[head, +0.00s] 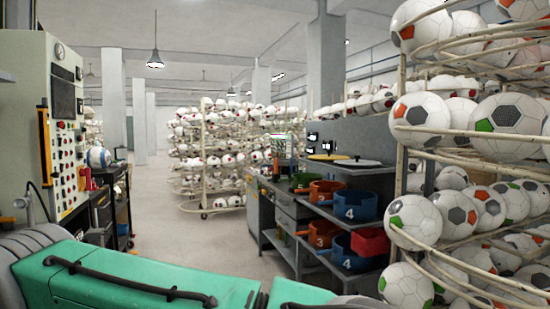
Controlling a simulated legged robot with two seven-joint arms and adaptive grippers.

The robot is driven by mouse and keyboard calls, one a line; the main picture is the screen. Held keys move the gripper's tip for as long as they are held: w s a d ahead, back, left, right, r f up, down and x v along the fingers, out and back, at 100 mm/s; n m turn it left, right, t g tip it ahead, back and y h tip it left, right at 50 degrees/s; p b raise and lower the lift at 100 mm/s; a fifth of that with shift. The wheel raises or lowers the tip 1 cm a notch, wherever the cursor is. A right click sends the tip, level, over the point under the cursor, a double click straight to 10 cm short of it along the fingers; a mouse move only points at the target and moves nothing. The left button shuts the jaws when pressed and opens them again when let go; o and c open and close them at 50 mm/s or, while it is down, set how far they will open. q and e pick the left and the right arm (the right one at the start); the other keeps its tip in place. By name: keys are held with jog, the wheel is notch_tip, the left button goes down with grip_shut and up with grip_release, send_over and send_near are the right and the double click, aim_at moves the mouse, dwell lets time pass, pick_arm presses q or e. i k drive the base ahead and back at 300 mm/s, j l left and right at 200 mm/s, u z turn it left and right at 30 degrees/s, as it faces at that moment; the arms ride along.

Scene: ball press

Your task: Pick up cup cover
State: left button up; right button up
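Flat round lids that look like cup covers lie on the grey bench top right of centre: a yellowish one (325,157) and a dark one (358,162) to its right. Each has a small dark spot on top that may be a knob. Round cups sit in front of and below them: a blue cup marked 4 (350,213), an orange cup (321,188) beside it, a green one (299,181) further left, and an orange cup marked 3 (320,241) on the lower shelf. Neither of my grippers is in view.
The grey bench (281,200) stands beside a ball rack (408,180) on the right. Another ball rack (203,165) stands behind. A control cabinet (25,120) and dark cart (115,200) are on the left. The pale floor (185,235) between is clear.

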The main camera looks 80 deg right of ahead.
aim_at(357, 160)
jog(key=i+l+z, duration=0.3)
jog(key=l, duration=0.25)
jog(key=i+l+z, duration=0.3)
jog(key=i+l, duration=0.2)
jog(key=z, duration=3.1)
jog(key=i+j+z, duration=0.1)
jog(key=j+z, duration=0.15)
jog(key=z, duration=0.15)
jog(key=i+j+z, duration=0.1)
jog(key=j+z, duration=0.2)
jog(key=z, duration=0.15)
jog(key=j+z, duration=0.65)
jog(key=z, duration=0.15)
